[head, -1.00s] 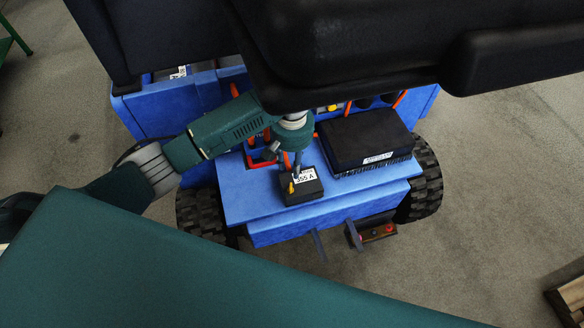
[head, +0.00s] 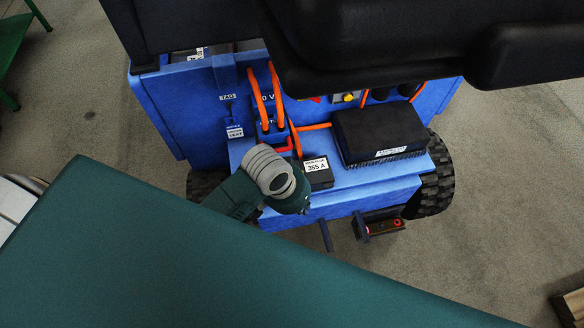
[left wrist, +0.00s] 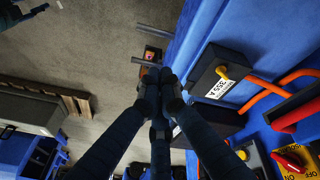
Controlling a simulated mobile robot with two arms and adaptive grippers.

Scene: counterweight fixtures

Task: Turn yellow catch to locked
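The yellow catch (left wrist: 222,71) is a small rounded knob on the black box labelled 355 A (left wrist: 207,82) in the left wrist view. In the head view the box (head: 317,174) sits on the blue ledge, and my left wrist hides the catch. My left gripper (left wrist: 160,77) has its fingertips close together with nothing seen between them. In the left wrist view they are left of the catch and apart from it. In the head view my left gripper (head: 298,206) is by the box's front left corner, its fingertips mostly hidden. My right gripper is in neither view.
A larger black box with bristly edges (head: 379,137) stands right of the 355 A box. Orange cables (head: 278,92) and a red bent handle (head: 282,147) are behind and left. A small bracket (head: 381,224) sticks out at the front. Floor is open to the right.

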